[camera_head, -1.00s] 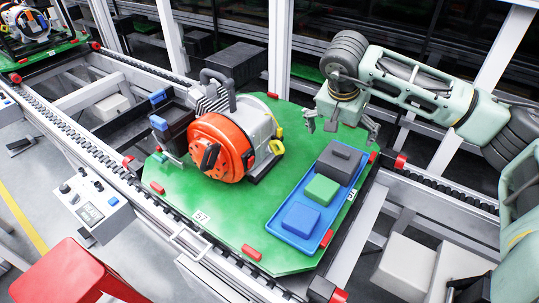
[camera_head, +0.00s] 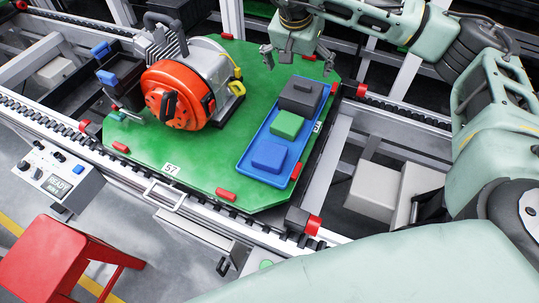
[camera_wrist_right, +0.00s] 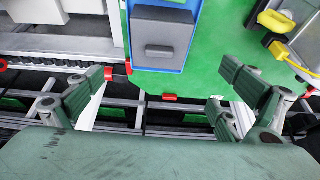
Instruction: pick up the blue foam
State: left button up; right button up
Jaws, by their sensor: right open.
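The blue foam (camera_head: 268,157) is a block at the near end of a blue tray (camera_head: 257,177) on the green pallet (camera_head: 205,170). A green foam block (camera_head: 287,125) lies in the middle of the tray and a dark grey block (camera_head: 302,97) at its far end. My right gripper (camera_head: 298,58) is open and empty above the pallet's far edge, beyond the grey block. In the right wrist view its open fingers (camera_wrist_right: 168,85) stand apart, with the grey block (camera_wrist_right: 163,36) ahead. The blue foam is not visible there. My left gripper is out of view.
An orange and grey motor (camera_head: 190,85) stands on the pallet left of the tray, with a dark bin (camera_head: 125,82) beside it. A control box (camera_head: 60,175) and a red stool (camera_head: 65,260) are at the left. Conveyor rails border the pallet.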

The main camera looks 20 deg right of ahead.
jog(key=s+a+f+m+p, duration=0.1)
jog(key=s+a+m+p, duration=0.1)
jog(key=m, duration=0.1)
jog(key=s+a+f+m+g+y+p, duration=0.1)
jog(key=a+m+p, duration=0.1)
jog(key=a, duration=0.1)
jog(key=s+a+f+m+p, duration=0.1)
jog(key=s+a+m+p, duration=0.1)
jog(key=a+m, duration=0.1)
jog(key=shift+s+a+f+m+y, duration=0.2)
jog(key=shift+s+a+m+y, duration=0.1)
jog(key=shift+s+y, duration=0.1)
jog(key=shift+c, duration=1.2)
jog(key=m+g+y+p, duration=0.2)
jog(key=m+p, duration=0.2)
jog(key=m, duration=0.4)
send_over(270, 153)
notch_tip(270, 153, down, 2)
jog(key=shift+s, duration=0.15)
jog(key=shift+s+f, duration=0.1)
jog(key=shift+f, duration=0.1)
jog(key=shift+m, duration=0.3)
notch_tip(270, 153, down, 7)
jog(key=p, duration=0.3)
jog(key=shift+f, duration=0.1)
jog(key=shift+w+f, duration=0.2)
jog(key=shift+c, duration=0.6)
jog(key=c, duration=0.9)
